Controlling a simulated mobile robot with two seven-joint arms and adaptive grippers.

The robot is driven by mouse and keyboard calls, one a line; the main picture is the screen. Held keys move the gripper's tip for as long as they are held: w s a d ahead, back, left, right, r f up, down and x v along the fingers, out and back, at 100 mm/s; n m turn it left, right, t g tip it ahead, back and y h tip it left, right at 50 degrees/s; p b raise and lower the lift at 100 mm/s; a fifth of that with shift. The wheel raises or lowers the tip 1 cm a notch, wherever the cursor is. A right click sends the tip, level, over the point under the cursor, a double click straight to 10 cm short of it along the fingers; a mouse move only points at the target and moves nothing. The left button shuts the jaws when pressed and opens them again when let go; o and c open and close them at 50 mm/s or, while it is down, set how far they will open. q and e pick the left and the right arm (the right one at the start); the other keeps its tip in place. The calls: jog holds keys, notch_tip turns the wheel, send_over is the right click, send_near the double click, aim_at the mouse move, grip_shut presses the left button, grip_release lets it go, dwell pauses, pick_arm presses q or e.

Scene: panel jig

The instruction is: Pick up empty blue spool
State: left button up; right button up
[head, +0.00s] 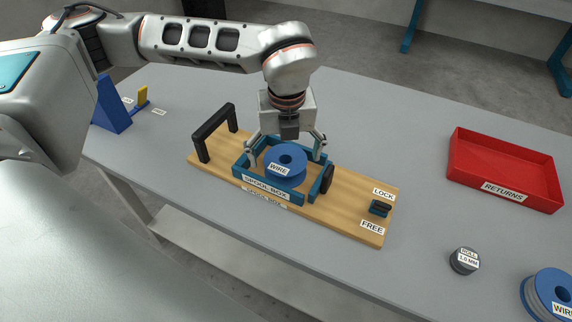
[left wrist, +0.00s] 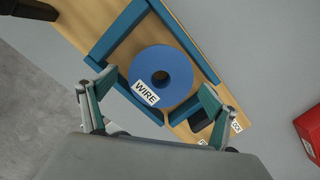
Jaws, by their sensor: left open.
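The blue spool (head: 286,160), labelled WIRE, lies flat in the blue frame marked SPOOL BOX (head: 268,187) on a wooden board. In the left wrist view the spool (left wrist: 172,66) shows its round top face and dark centre hole, inside the box frame (left wrist: 121,30). My left gripper (head: 287,150) is open above the box, its fingers on either side of the spool with no visible grip on it. In the left wrist view the left gripper's fingers (left wrist: 155,95) are spread wide near the box's edge. My right gripper is not in view.
The wooden board (head: 353,212) carries a black handle (head: 213,128), a black knob (head: 328,179) and a LOCK/FREE latch (head: 380,208). A red RETURNS tray (head: 505,170) stands at right. A small roll (head: 464,261) and another WIRE spool (head: 548,295) stand front right.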

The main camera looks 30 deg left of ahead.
pick_arm(q)
notch_tip(320, 180, down, 3)
jog(key=shift+w+a+r, duration=0.1)
jog(key=shift+w+r, duration=0.05)
jog(key=shift+r, duration=0.05)
jog(key=shift+f, duration=0.1)
jog(key=c, duration=1.2)
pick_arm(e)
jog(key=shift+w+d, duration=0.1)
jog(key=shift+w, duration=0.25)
